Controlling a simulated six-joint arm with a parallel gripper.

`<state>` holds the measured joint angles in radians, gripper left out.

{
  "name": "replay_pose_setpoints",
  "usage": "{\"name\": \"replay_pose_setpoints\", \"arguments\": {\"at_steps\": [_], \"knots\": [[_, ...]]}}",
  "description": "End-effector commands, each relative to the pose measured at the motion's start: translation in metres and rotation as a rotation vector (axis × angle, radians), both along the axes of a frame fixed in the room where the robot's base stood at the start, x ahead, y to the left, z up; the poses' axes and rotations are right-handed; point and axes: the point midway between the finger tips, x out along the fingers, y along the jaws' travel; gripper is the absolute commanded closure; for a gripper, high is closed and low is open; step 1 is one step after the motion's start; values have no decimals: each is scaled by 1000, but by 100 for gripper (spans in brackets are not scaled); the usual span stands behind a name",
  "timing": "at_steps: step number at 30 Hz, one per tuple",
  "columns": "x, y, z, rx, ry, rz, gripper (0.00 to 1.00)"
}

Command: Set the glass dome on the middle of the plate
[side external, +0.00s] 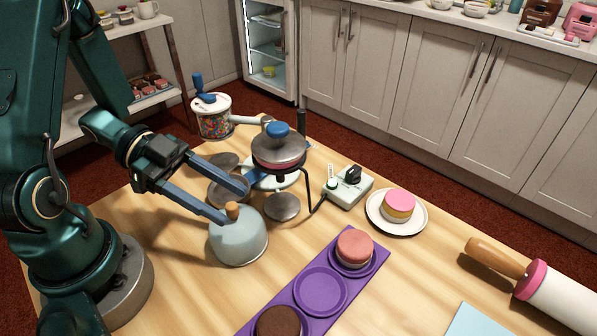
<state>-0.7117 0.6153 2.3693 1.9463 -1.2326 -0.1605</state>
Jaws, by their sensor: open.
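The glass dome (238,243) is pale blue-grey with an orange-brown knob (232,209) on top. It stands upright on the wooden table, left of the purple tray. My gripper (237,202) has two long blue fingers, spread apart. The fingertips are at about the knob's height in the picture, one to each side of it. I cannot tell whether they touch it. The white plate (375,213) lies on the table to the right. A small round cake (399,206) with a pink top and yellow lower layer sits on it.
A purple tray (322,291) holds a pink cake (354,248) and a chocolate cake (279,324). Between dome and plate stand a grey disc (282,207), a blue-knobbed apparatus (279,150) and a control box (348,187). A rolling pin (565,298) lies right.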

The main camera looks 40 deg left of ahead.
Motion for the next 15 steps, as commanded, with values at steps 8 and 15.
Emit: {"name": "replay_pose_setpoints", "arguments": {"at_steps": [8, 15], "knots": [[2, -7, -16, -1, -1, -4, 41], [11, -30, -26, 0, 0, -6, 41]]}}
